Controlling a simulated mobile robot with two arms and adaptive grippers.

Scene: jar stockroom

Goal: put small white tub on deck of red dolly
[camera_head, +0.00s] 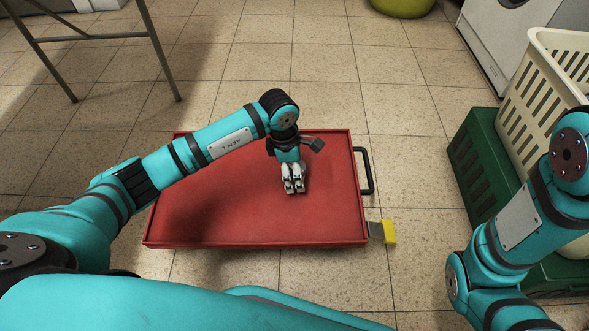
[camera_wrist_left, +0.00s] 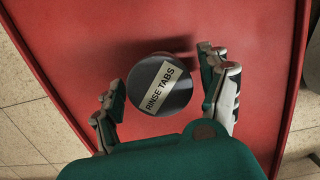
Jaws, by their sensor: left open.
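The red dolly (camera_head: 225,215) lies on the floor in the middle of the head view, its black handle (camera_head: 369,170) at the right. My left gripper (camera_head: 293,190) is low over the right half of its deck, pointing down. In the left wrist view a round tub with a dark grey lid labelled "RINSE TABS" (camera_wrist_left: 160,86) sits between the open fingers, over the red deck (camera_wrist_left: 90,40). A gap shows between the lid and the right finger. The lid hides the tub's body, so its colour does not show. My right gripper is out of view.
A cream basket (camera_head: 545,95) and green crates (camera_head: 480,150) stand at the right, near my right arm. A yellow and grey item (camera_head: 388,232) lies beside the dolly's right edge. Metal legs (camera_head: 160,50) stand at the upper left. The deck's left part is clear.

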